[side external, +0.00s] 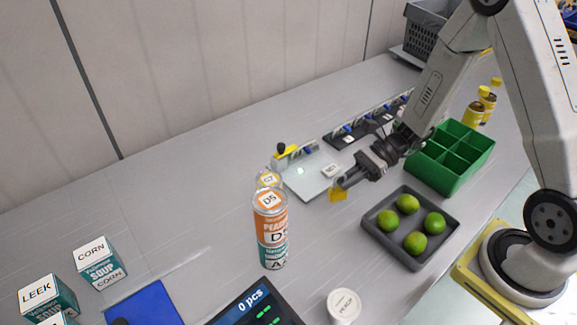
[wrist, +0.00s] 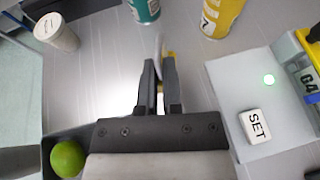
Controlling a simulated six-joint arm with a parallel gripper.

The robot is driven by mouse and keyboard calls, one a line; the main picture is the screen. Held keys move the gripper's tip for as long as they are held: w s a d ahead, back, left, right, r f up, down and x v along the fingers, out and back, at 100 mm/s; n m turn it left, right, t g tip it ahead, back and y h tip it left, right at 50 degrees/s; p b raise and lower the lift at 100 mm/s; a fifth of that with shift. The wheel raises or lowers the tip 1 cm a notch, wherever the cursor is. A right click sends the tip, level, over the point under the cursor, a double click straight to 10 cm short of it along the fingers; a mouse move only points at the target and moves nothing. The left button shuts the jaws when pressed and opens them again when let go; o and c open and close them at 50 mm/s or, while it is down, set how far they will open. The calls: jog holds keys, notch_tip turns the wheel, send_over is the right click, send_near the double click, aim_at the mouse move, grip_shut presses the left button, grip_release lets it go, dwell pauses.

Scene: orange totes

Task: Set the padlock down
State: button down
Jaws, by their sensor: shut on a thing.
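The yellow padlock (side external: 338,195) hangs at the fingertips of my gripper (side external: 344,183). In the wrist view my gripper (wrist: 158,80) is shut on it, and only a small yellow part of the padlock (wrist: 171,54) shows beyond the fingers. The padlock is over the grey table between the light plate and the dark tray of limes. I cannot tell whether it touches the table.
A dark tray (side external: 376,232) holding several limes is right of the padlock. A light plate (side external: 305,180) with a SET block (side external: 331,171) is behind. Stacked cans (side external: 271,235) stand left; a white-lidded jar (side external: 343,306) stands in front. A green divided bin (side external: 450,174) is right.

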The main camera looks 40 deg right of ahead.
jog(key=shift+f, duration=1.3)
jog(key=shift+f, duration=0.1)
jog(key=shift+f, duration=1.65)
jog(key=shift+f, duration=0.15)
jog(key=c, duration=0.8)
grip_release()
jog(key=shift+d+r, duration=0.1)
jog(key=shift+r, duration=0.1)
jog(key=v, duration=1.1)
jog(key=shift+d+r, duration=0.1)
jog(key=shift+d, duration=0.25)
